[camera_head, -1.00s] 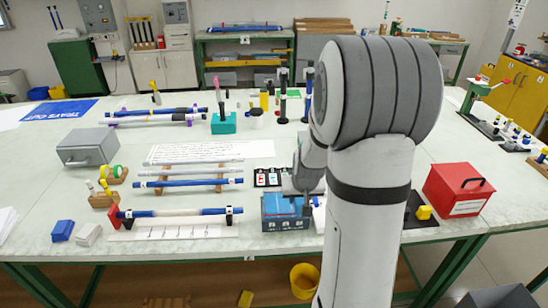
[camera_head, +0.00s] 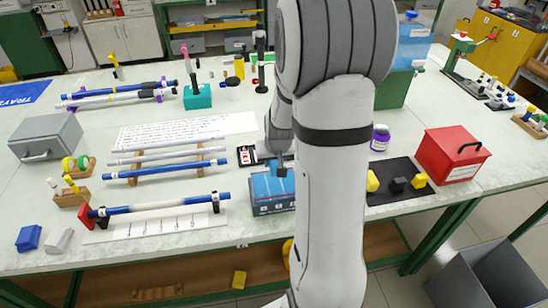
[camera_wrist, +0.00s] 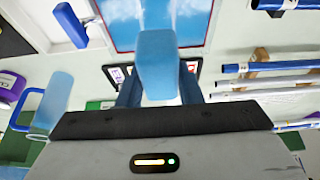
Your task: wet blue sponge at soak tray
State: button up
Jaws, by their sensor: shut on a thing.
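My gripper (camera_wrist: 157,92) is shut on a light blue sponge (camera_wrist: 157,58), seen close up in the wrist view. The soak tray (camera_head: 273,209) is a dark blue box with bright blue inside, near the table's front edge in the head view. In the wrist view the tray (camera_wrist: 102,14) lies beyond the sponge, which covers part of its near rim. I cannot tell whether the sponge touches the liquid.
Left of the tray, blue and white rods (camera_head: 160,208) lie on supports. A black mat (camera_head: 398,192) with yellow and black blocks and a red box (camera_head: 452,154) are to the right. A purple jar (camera_head: 380,138) stands behind the mat. The table's front edge is close to the tray.

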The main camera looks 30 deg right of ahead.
jog(key=shift+f+b, duration=3)
jog(key=shift+f, duration=0.8)
jog(key=shift+s+f, duration=0.1)
jog(key=shift+r+p, duration=1.95)
jog(key=shift+r, duration=1.3)
jog(key=shift+r+p, duration=1.25)
jog(key=shift+r, duration=0.8)
